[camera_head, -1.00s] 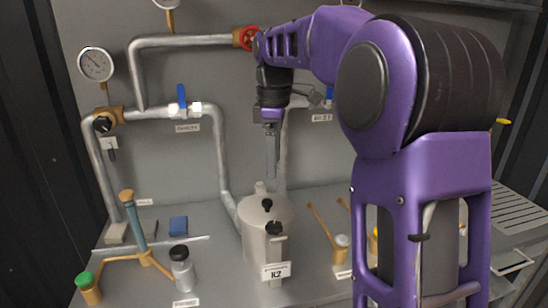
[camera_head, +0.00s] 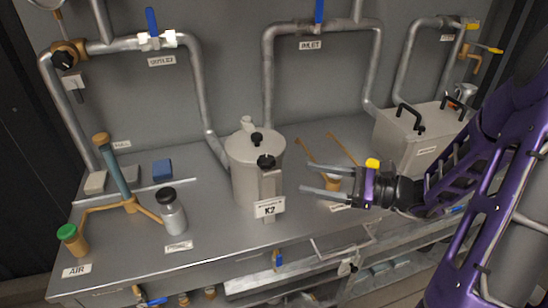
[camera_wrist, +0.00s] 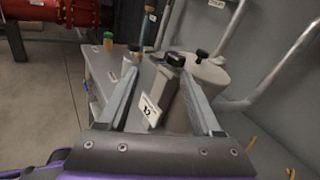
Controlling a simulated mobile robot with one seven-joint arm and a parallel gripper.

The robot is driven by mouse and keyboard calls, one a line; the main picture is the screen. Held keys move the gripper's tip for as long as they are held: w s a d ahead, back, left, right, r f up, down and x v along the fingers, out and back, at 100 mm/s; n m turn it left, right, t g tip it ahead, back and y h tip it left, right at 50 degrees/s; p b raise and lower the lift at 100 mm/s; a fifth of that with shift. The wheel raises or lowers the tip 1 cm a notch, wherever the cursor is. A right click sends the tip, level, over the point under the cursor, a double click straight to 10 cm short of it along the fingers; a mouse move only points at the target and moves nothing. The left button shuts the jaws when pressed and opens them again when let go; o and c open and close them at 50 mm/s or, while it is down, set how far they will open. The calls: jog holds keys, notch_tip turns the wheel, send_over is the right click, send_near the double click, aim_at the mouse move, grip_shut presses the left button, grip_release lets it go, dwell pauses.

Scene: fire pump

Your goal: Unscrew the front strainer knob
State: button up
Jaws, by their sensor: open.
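The strainer (camera_head: 243,180) is a pale metal pot with a K2 label, standing on the bench; it also shows in the wrist view (camera_wrist: 208,78). Its front black knob (camera_head: 266,162) sits on top of the front post; in the wrist view this knob (camera_wrist: 174,59) appears beyond my fingers, near the right fingertip. A second black knob (camera_head: 257,139) is on the lid behind it. My gripper (camera_head: 305,177) is open and empty, pointing left, a little right of the front post. In the wrist view my gripper (camera_wrist: 158,72) shows both fingers spread apart, with nothing between the pads.
A grey box (camera_head: 412,140) with black handles stands at the back right. Vertical pipes (camera_head: 268,90) rise behind the strainer. The bench in front is mostly clear.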

aim_at(258, 158)
jog(key=w+a+m+t, duration=0.1)
jog(key=w+a, duration=0.2)
jog(key=a, duration=0.1)
jog(key=w+a+m+t, duration=0.1)
jog(key=w+a, duration=0.2)
jog(key=a, duration=0.1)
jog(key=w+a+m+t+b, duration=0.1)
jog(key=w+a+m, duration=0.1)
jog(key=a, duration=0.3)
jog(key=shift+w+f+h, duration=0.4)
jog(key=shift+w, duration=0.15)
grip_shut()
jog(key=shift+r, duration=0.1)
